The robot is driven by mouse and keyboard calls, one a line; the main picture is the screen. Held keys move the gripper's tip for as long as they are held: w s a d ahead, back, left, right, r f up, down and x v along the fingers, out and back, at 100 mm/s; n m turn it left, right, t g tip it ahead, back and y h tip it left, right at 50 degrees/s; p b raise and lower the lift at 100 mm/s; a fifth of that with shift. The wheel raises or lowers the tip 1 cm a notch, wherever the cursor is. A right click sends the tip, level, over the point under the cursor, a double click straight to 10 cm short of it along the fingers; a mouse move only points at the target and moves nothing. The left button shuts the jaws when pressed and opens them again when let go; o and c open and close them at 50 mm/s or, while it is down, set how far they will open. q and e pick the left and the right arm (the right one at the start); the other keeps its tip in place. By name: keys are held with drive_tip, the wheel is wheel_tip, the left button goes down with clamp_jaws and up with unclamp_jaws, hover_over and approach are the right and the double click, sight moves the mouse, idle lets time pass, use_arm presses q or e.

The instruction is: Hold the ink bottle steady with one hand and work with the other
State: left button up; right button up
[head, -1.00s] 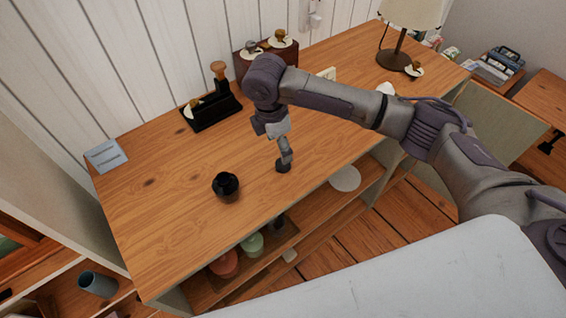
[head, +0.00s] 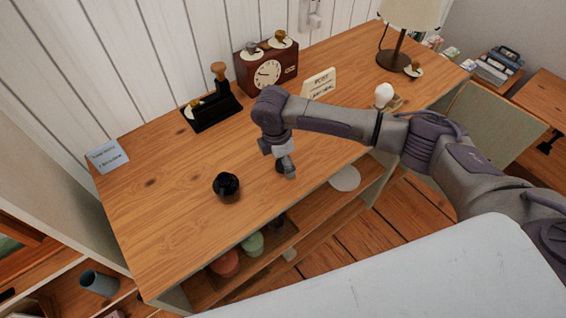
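A small round black bottle (head: 227,193), which looks like the ink bottle, stands upright on the wooden desk (head: 165,215), left of my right gripper. My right gripper (head: 290,174) points down over the desk's front part, clear of the bottle. A small dark object (head: 279,166) shows just behind its fingertips; I cannot tell whether they touch it. The fingers are too small and edge-on to tell open from shut. My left gripper is not in view, and nothing holds the bottle.
A black stand with a wooden-handled stamp (head: 212,107), a brown clock (head: 268,74), a small sign (head: 319,84) and a lamp (head: 394,60) stand along the back. A white bulb-shaped thing (head: 384,94) is at right. A blue note (head: 106,157) lies left.

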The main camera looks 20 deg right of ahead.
drive_tip(key=c, duration=0.8)
drive_tip(key=shift+r, duration=0.55)
wheel_tip(320, 180, up, 3)
drive_tip(key=shift+f, duration=0.1)
drive_tip(key=s+d+r, duration=0.1)
drive_tip(key=d+r, duration=0.1)
drive_tip(key=d, duration=0.1)
drive_tip(key=s+d+r+b, duration=0.1)
drive_tip(key=d+r, duration=0.1)
drive_tip(key=d, duration=0.2)
drive_tip(key=s+d+r, duration=0.1)
drive_tip(key=d+r, duration=0.2)
drive_tip(key=d, duration=0.1)
drive_tip(key=shift+s+r, duration=0.1)
drive_tip(key=shift+s, duration=0.3)
